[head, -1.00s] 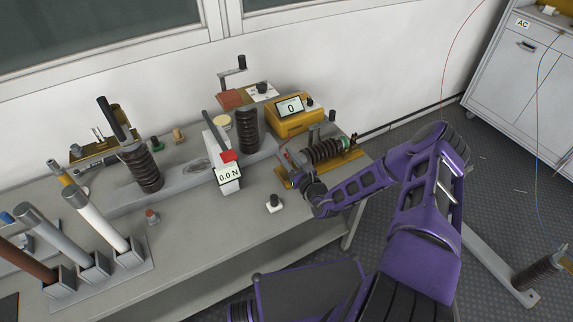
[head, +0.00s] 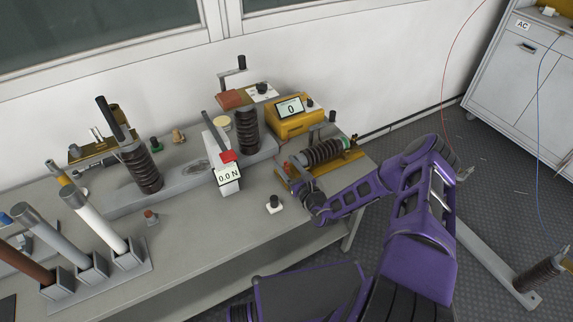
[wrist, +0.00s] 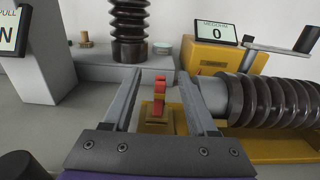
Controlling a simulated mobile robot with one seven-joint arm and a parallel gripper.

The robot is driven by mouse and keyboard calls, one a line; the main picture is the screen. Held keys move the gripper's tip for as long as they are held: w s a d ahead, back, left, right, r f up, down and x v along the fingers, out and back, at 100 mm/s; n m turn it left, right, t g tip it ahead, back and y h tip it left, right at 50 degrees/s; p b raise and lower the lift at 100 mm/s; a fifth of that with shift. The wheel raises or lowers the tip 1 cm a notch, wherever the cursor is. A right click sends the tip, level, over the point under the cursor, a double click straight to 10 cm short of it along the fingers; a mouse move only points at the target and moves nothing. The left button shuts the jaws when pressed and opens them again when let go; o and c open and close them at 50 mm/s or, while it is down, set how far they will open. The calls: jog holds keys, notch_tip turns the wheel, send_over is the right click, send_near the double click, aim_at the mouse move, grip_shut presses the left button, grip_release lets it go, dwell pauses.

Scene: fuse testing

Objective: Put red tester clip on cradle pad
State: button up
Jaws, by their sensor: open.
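The red tester clip (wrist: 159,94) stands upright in the middle of the wrist view. It appears to rest on a small brass-coloured cradle pad (wrist: 156,127). My gripper (wrist: 160,78) is open, with one finger on each side of the clip and a visible gap on both sides. In the head view my gripper (head: 294,168) is at the right end of the bench, beside the ribbed dark insulator (head: 322,152). The clip and pad cannot be made out in the head view.
The ribbed insulator on its yellow base lies close to the right of my gripper. A yellow meter (head: 296,120) reading 0 and a force gauge (head: 228,178) reading 0.0 N stand nearby. A small black-knobbed white block (head: 274,205) sits left of my arm.

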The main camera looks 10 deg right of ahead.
jog(key=shift+r, duration=0.2)
jog(key=v, duration=1.2)
jog(key=shift+p, duration=0.4)
